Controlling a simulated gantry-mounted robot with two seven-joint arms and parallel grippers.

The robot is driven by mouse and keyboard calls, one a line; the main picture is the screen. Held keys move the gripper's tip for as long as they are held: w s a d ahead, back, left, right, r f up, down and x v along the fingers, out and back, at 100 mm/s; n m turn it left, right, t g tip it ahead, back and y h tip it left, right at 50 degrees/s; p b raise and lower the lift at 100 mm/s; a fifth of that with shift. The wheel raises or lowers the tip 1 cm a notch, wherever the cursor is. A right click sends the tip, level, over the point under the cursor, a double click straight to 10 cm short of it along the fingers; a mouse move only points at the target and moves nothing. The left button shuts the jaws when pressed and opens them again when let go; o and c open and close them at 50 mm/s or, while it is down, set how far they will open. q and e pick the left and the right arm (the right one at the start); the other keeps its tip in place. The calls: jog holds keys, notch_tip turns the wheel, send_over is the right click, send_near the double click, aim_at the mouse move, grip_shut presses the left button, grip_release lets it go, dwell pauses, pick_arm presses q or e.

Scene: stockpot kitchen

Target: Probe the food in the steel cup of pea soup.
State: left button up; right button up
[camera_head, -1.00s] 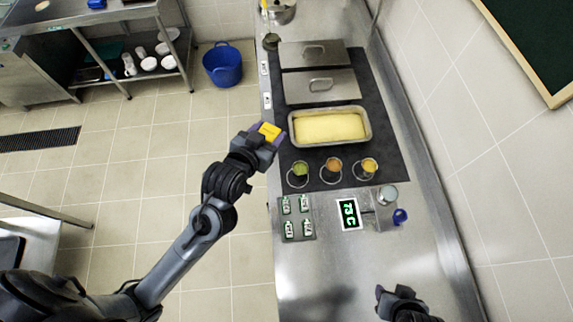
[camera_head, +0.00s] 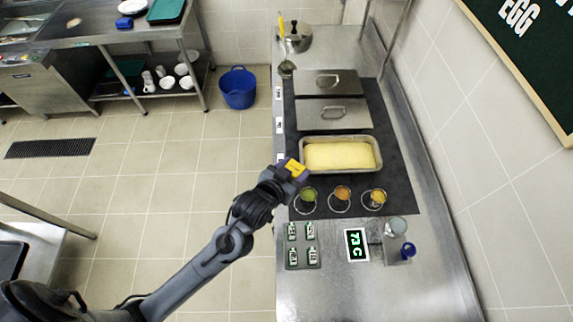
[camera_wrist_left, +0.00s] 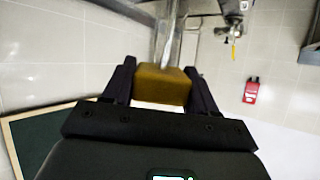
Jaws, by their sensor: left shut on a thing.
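The steel cup of pea soup (camera_head: 307,196), with green food in it, stands leftmost in a row of three cups on the dark mat. My left gripper (camera_head: 291,170) is shut on a yellow block-shaped thing (camera_head: 296,168), just beyond the green cup and apart from it, by the counter's left edge. In the left wrist view the fingers (camera_wrist_left: 162,88) clasp this block (camera_wrist_left: 162,84) from both sides. I cannot make out a probe tip. A display (camera_head: 357,245) reads 73 C. My right gripper is not in view.
Cups with orange (camera_head: 342,194) and yellow food (camera_head: 377,197) stand right of the green one. Behind them are a pan of yellow food (camera_head: 375,146) and lidded pans (camera_head: 333,115). A rack (camera_head: 303,257), a clear glass (camera_head: 396,229) and a blue object (camera_head: 408,250) stand in front.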

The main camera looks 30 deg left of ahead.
pick_arm(q)
jog(key=w+d+f+h+b, duration=0.1)
jog(key=w+d+f+b, duration=0.1)
jog(key=f, duration=0.7)
jog(key=w+d+f+m+h+b, duration=0.1)
jog(key=w+d+f+b, duration=0.1)
jog(key=w+f+b, duration=0.3)
jog(key=shift+w+d+f+m+g+b, duration=0.25)
jog(key=shift+f+b, duration=1)
jog(key=shift+f, duration=1)
jog(key=shift+a, duration=0.1)
jog(key=shift+r, duration=0.2)
dwell(3.2)
notch_tip(320, 180, up, 8)
jog(key=p, duration=0.9)
jog(key=shift+r, duration=0.25)
